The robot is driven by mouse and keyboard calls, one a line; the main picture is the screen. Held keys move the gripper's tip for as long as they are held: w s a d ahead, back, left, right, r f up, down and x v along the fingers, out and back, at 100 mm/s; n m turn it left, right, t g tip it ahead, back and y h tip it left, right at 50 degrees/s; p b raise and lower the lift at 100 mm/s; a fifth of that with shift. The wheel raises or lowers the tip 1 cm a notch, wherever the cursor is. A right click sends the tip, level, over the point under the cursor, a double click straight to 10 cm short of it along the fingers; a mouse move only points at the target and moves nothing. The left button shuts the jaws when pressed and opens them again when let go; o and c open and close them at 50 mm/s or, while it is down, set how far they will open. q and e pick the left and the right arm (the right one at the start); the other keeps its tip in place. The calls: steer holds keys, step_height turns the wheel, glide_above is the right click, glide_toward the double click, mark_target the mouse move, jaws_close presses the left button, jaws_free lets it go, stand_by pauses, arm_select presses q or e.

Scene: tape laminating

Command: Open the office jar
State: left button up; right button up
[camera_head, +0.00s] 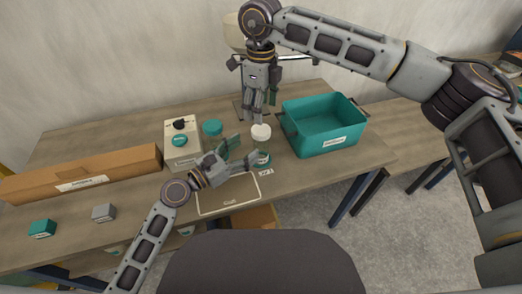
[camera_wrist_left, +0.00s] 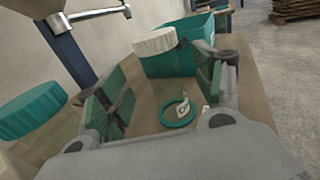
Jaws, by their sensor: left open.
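The jar shows as a white round lid (camera_head: 261,132) with a teal labelled band (camera_head: 263,160) below it. A clear body seems to join them, but I cannot be sure. In the left wrist view the white lid (camera_wrist_left: 155,42) stands above the teal ring (camera_wrist_left: 175,110). My left gripper (camera_head: 241,152) is open, its fingers spread on either side of the jar's lower part. Contact is not clear. My right gripper (camera_head: 258,116) points down just above the white lid, apart from it. Its finger gap is too small to judge.
A teal bin (camera_head: 322,128) stands right of the jar. A teal-lidded container (camera_head: 212,128) and a pale box (camera_head: 182,148) stand left. A long cardboard box (camera_head: 82,172) and small blocks lie farther left. A bordered mat (camera_head: 228,194) lies in front.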

mark_target(255, 147)
arm_select(q)
step_height(255, 147, down, 2)
steer(key=shift+f, duration=0.2)
steer(key=shift+x, duration=3.75)
